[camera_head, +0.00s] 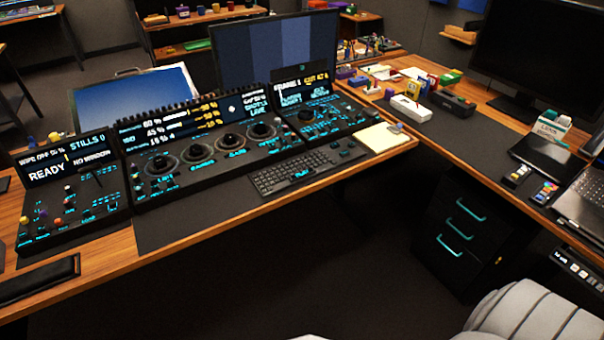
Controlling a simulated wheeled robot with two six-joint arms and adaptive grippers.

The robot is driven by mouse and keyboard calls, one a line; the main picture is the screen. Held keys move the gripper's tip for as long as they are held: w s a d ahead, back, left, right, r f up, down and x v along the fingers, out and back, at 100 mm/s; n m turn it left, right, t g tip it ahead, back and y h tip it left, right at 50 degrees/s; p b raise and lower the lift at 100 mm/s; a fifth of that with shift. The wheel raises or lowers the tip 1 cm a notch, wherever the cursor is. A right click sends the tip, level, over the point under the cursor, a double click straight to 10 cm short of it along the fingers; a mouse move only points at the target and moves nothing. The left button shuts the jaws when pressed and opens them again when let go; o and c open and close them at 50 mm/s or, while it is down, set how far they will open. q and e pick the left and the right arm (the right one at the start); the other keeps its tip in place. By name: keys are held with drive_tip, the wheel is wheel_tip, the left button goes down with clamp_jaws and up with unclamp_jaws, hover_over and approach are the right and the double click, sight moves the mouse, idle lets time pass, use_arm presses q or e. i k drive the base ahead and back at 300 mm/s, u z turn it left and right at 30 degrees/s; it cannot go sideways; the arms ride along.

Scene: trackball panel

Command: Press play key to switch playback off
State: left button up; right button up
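The control desk panel stands on the wooden desk in three parts. The middle part (215,150) has a row of trackballs in rings and a lit display strip above. The left part (72,195) has coloured knobs and a display reading READY. The right part (318,115) has a dial, cyan-lit keys and a display that seems to read FRAME 1. A black keyboard (292,172) lies in front with a cyan-lit mark near its front edge. The lettering is too small to tell which key is play. Neither of my grippers is in view.
A monitor (275,52) stands behind the panel and a blue-screened display (135,100) behind its left. A notepad (383,138) lies right of the keyboard. A side desk (430,75) holds boxes, a large dark screen and a laptop. A drawer unit (465,235) stands below it.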

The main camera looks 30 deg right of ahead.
sight(293, 179)
drive_tip(key=u, duration=3.45)
drive_tip(key=k, duration=1.45)
drive_tip(key=z, duration=2.2)
